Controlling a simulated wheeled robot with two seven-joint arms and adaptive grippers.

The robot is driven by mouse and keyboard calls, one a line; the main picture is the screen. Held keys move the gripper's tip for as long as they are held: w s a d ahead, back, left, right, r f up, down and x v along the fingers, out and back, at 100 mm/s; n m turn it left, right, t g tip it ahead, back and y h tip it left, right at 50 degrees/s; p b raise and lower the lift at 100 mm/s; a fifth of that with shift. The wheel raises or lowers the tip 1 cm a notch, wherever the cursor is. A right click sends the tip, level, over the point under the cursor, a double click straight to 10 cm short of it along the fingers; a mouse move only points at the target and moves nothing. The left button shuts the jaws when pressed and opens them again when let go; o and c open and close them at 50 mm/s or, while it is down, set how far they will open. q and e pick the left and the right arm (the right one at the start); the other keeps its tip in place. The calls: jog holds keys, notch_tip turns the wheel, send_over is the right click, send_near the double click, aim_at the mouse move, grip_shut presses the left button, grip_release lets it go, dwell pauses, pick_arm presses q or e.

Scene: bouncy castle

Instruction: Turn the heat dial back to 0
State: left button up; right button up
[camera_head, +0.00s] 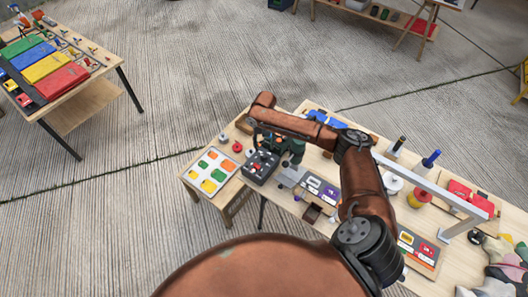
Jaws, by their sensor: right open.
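A dark control box (261,167) with small red and pale controls on its top stands on the near wooden table, left of the middle. One of these may be the heat dial, but it is too small to read its setting. My right arm reaches in from the lower right and bends down at its far end. My right gripper (266,146) is open, just above the far edge of the box. I cannot tell whether it touches the box. The gripper partly hides the box's far side. My left gripper is not in view.
A white board with coloured patches (212,172) lies left of the box. Red and grey round pieces (237,147) stand behind it. A dark green item (293,150) is close on the right. A grey metal frame (432,185) stands farther right.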

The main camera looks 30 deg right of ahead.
jog(key=shift+r, duration=2.4)
